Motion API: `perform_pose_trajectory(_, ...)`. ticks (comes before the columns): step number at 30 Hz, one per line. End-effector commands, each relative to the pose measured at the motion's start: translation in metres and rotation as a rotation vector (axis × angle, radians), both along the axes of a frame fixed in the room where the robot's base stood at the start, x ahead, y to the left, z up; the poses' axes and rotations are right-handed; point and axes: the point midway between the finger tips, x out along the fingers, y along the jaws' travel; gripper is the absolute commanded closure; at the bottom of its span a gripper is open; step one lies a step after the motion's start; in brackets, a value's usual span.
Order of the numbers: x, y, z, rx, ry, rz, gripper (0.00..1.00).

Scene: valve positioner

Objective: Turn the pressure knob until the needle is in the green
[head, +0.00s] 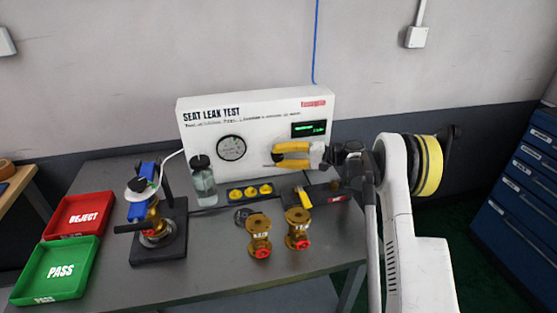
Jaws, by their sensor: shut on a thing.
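The white seat leak test panel (257,108) stands upright at the back of the grey bench. Its round pressure gauge (231,148) is on the panel's left half; the needle and any green band are too small to read. A green lit display (309,129) is at the panel's upper right. My gripper (275,156), with yellow fingers, reaches in from the right against the panel front, below and left of the display. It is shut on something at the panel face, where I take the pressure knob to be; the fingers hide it.
Two brass valves (259,236) (298,229) stand on the bench in front. A glass bottle (203,182), yellow-topped parts (250,190) and a clamped valve (155,222) stand left of my gripper. Red (78,214) and green (54,270) trays lie at far left.

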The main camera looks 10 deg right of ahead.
Motion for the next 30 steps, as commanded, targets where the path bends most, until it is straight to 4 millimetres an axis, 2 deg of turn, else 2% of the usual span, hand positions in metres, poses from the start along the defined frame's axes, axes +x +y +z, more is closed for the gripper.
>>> perform_pose_trajectory(7, -0.0001, 0.0009, -0.0007, 0.068, 0.0, 0.001, 0.95)
perform_pose_trajectory(21, 0.0001, 0.0012, -0.0001, 0.081, 0.0, 0.001, 0.95)
perform_pose_trajectory(22, 0.0001, 0.0013, -0.0001, 0.081, 0.0, 0.001, 0.62)
perform_pose_trajectory(24, 0.0001, 0.0013, -0.0001, 0.081, 0.0, 0.001, 0.42)
perform_pose_trajectory(30, 0.0001, 0.0007, 0.0, 0.081, 0.0, 0.0, 0.42)
